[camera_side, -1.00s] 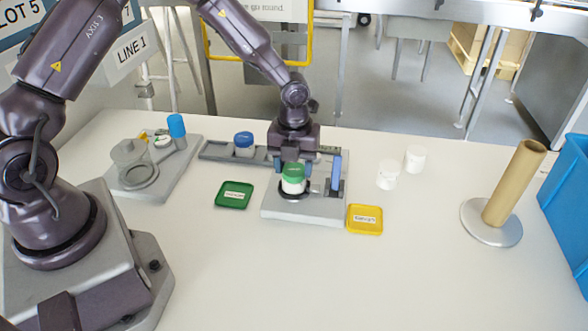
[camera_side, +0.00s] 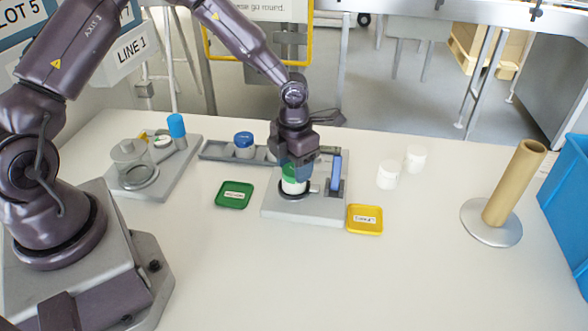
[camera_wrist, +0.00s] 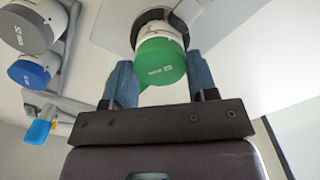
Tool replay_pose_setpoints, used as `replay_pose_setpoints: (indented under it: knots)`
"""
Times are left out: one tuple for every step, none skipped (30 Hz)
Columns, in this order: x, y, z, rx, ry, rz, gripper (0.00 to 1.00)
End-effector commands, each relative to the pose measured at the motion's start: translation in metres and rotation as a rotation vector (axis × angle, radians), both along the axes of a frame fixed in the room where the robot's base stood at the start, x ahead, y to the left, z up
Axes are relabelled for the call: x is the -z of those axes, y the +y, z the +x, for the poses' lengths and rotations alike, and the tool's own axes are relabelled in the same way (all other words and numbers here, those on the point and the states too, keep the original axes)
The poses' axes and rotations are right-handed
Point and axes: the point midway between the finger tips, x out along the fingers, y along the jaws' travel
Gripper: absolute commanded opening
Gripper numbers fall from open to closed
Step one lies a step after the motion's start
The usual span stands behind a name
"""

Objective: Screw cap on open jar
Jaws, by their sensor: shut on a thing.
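A white jar (camera_side: 293,187) with a green cap (camera_side: 291,171) stands upright in the dark ring of the grey fixture (camera_side: 277,208) in the side view. My gripper (camera_side: 297,168) is above it, pointing down, with its blue fingers shut on the green cap. In the wrist view the green cap (camera_wrist: 160,62) lies between the fingertips (camera_wrist: 161,80), with the white jar body (camera_wrist: 157,30) beyond it. The cap sits on the jar's mouth; the thread is hidden, so I cannot tell how tight it is.
A blue-capped jar (camera_side: 244,145) stands on a grey rail behind. A blue upright piece (camera_side: 336,173) is on the fixture. Green (camera_side: 234,195) and yellow (camera_side: 365,219) trays flank it. The front table is clear.

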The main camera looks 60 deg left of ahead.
Motion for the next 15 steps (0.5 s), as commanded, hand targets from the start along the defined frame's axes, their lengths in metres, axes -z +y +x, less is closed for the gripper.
replay_pose_setpoints:
  knots:
    - [-0.0001, -0.0002, 0.0003, -0.001, -0.001, 0.000, 0.32]
    - [-0.0001, -0.0002, 0.0003, -0.002, -0.001, 0.000, 0.32]
    - [-0.0001, -0.0002, 0.0003, -0.002, -0.001, 0.000, 0.32]
    - [-0.0001, -0.0002, 0.0003, -0.002, -0.001, 0.000, 0.32]
    - [0.0000, -0.0002, 0.0003, 0.001, -0.001, 0.000, 0.32]
    - [0.0000, -0.0001, 0.0002, 0.015, -0.001, -0.001, 0.32]
    - [0.0001, -0.0001, 0.0002, 0.038, 0.000, -0.001, 0.32]
    - [0.0002, 0.0000, 0.0001, 0.070, 0.000, -0.001, 0.32]
    - [0.0004, -0.0001, 0.0001, 0.129, 0.000, -0.002, 0.32]
    - [0.0005, -0.0002, 0.0001, 0.178, 0.000, -0.003, 0.32]
    - [0.0006, -0.0001, 0.0001, 0.227, 0.000, -0.003, 0.32]
    - [0.0007, 0.0000, 0.0001, 0.292, -0.001, -0.003, 0.32]
    - [0.0006, -0.0003, 0.0001, 0.337, -0.001, -0.003, 0.32]
    - [0.0005, -0.0003, 0.0001, 0.377, -0.001, -0.002, 0.32]
    - [0.0005, 0.0000, 0.0001, 0.421, -0.001, -0.002, 0.32]
